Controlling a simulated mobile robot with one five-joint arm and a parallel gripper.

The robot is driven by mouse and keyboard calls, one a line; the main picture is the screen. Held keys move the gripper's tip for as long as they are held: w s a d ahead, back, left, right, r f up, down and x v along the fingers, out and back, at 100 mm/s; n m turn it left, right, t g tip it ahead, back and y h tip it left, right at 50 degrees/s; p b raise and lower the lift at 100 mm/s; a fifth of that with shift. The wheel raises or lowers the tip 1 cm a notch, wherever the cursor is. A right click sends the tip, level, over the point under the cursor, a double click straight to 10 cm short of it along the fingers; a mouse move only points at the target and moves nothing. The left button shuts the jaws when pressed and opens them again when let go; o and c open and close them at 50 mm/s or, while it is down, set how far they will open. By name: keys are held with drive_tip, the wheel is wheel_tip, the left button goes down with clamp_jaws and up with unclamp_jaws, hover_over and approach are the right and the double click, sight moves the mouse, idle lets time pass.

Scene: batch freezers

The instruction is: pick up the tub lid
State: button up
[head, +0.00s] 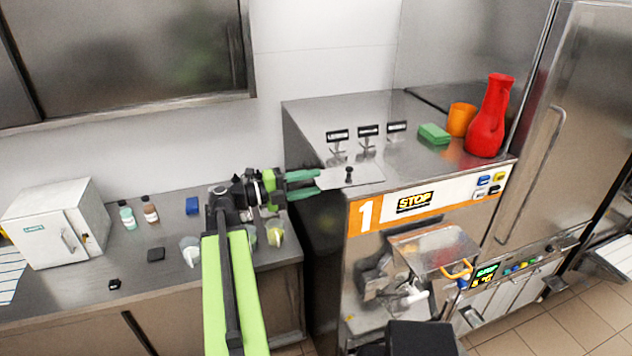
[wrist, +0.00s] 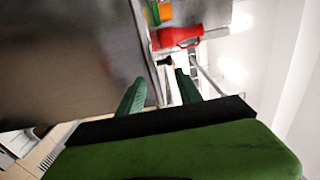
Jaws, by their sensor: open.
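The tub lid (head: 365,174) appears to be the flat metal plate with a black knob, lying on the front left of the steel machine top in the head view. A dark knob, likely the lid's, shows just beyond the fingertips in the wrist view (wrist: 165,61). My gripper (head: 318,181) reaches in from the left, its green fingers open and pointing at the lid's left edge. In the wrist view the open fingers (wrist: 160,80) have the plate's edge between or just beyond them; contact cannot be told.
The machine top (head: 310,113) also carries several small labelled stands, a green block (head: 434,134), an orange cup (head: 461,119) and a red jug (head: 489,120). A steel counter (head: 135,270) with a white box (head: 60,223) and small bottles lies left. A tall steel cabinet (head: 545,120) stands right.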

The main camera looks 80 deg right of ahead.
drive_tip(key=shift+s+d, duration=0.15)
drive_tip(key=shift+s, duration=0.1)
drive_tip(key=shift+c, duration=0.3)
clamp_jaws()
idle(0.5)
